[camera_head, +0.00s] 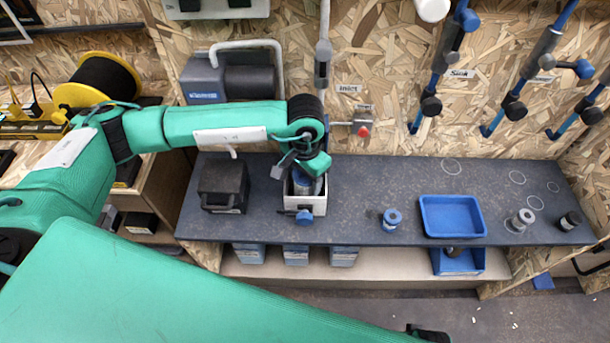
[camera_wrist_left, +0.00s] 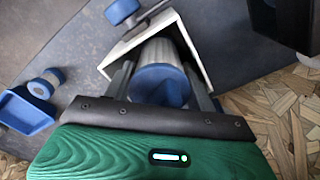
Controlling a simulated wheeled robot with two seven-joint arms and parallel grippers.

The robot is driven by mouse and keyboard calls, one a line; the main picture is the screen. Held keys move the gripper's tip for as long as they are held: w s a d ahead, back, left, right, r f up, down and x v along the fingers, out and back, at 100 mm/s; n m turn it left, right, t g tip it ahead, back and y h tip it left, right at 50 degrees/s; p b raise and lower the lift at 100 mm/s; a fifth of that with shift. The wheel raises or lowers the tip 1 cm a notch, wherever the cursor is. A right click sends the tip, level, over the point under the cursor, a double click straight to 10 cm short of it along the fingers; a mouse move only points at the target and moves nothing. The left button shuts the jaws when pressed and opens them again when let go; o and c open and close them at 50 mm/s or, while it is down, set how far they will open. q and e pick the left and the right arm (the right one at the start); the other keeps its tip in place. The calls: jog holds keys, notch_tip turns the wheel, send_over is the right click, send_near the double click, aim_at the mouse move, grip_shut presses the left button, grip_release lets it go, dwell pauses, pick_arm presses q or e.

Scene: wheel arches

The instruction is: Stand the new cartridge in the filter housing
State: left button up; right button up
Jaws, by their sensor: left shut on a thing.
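The cartridge, with a blue cap and a pale ribbed body, shows in the wrist view (camera_wrist_left: 158,84) between the two fingers of my left gripper (camera_wrist_left: 162,76). My left gripper (camera_head: 306,168) is shut on it, pointing down over the housing. In the head view only the blue part of the cartridge (camera_head: 304,184) shows. The filter housing (camera_head: 320,208) is a white open box with a blue knob at its front; its wall also shows in the wrist view (camera_wrist_left: 148,37). The cartridge is within the housing's walls; its lower end is hidden, so I cannot tell whether it touches the floor.
A dark box (camera_head: 222,186) stands close left of the housing. A blue-capped fitting (camera_head: 391,219), a blue tray (camera_head: 453,232), a grey cylinder (camera_head: 520,220) and a dark cylinder (camera_head: 569,221) stand to the right. An inlet pipe (camera_head: 324,60) hangs behind.

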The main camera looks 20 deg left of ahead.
jog(key=shift+s+f, duration=0.1)
jog(key=shift+f, duration=0.1)
pick_arm(q)
jog(key=shift+f, duration=0.1)
jog(key=o, duration=0.8)
pick_arm(e)
jog(key=shift+w+r, duration=0.3)
jog(key=shift+r, duration=0.3)
jog(key=shift+s+f, duration=0.1)
